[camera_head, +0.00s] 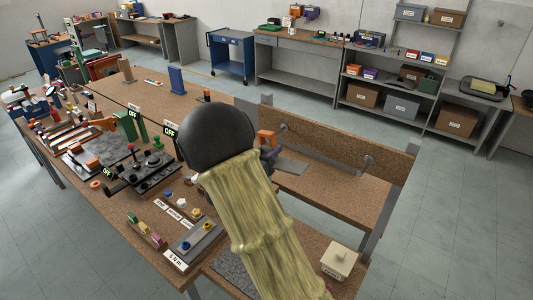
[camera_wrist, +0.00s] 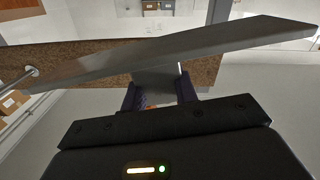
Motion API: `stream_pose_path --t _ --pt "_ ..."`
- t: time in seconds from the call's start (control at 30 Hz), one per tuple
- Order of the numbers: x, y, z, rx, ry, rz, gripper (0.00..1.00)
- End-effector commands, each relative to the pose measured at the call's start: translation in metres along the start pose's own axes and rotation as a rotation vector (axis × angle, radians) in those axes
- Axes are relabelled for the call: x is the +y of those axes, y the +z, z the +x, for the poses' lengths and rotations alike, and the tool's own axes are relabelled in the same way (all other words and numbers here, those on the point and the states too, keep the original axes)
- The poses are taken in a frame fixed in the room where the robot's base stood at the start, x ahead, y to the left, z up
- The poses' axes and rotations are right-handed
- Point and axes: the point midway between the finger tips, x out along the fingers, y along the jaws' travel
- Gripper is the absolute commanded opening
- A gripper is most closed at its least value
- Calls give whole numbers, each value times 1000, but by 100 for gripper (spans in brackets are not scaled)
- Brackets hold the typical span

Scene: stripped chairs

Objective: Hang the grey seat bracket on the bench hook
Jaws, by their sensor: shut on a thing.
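The grey seat bracket shows in the wrist view as a long flat grey plate (camera_wrist: 190,52), tilted across the picture with its right end higher. A short grey tab runs from it down between my jaws. My gripper (camera_wrist: 158,92) is shut on this tab with its dark purple fingers. In the head view my gripper (camera_head: 268,152) is partly hidden behind my black wrist, and part of the bracket (camera_head: 292,168) shows beside it, in front of the bench backboard. A bench hook (camera_head: 368,160) sticks out of the backboard on the right, and another hook (camera_head: 284,127) further left. The bracket looks apart from the right hook; contact elsewhere cannot be told.
The brown backboard (camera_head: 330,150) stands along the bench's far edge. The bench top (camera_head: 335,195) below it is mostly clear. A cream box (camera_head: 340,261) stands at the front right. Switches, a black control panel (camera_head: 150,172) and several small parts crowd the left side.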

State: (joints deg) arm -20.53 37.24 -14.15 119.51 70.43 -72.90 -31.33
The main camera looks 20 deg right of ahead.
Motion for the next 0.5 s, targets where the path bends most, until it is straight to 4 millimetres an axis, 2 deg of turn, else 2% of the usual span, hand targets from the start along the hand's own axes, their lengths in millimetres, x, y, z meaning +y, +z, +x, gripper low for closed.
stream_pose_path --t 0.5 --pt "0 0 25 3 2 2 0"
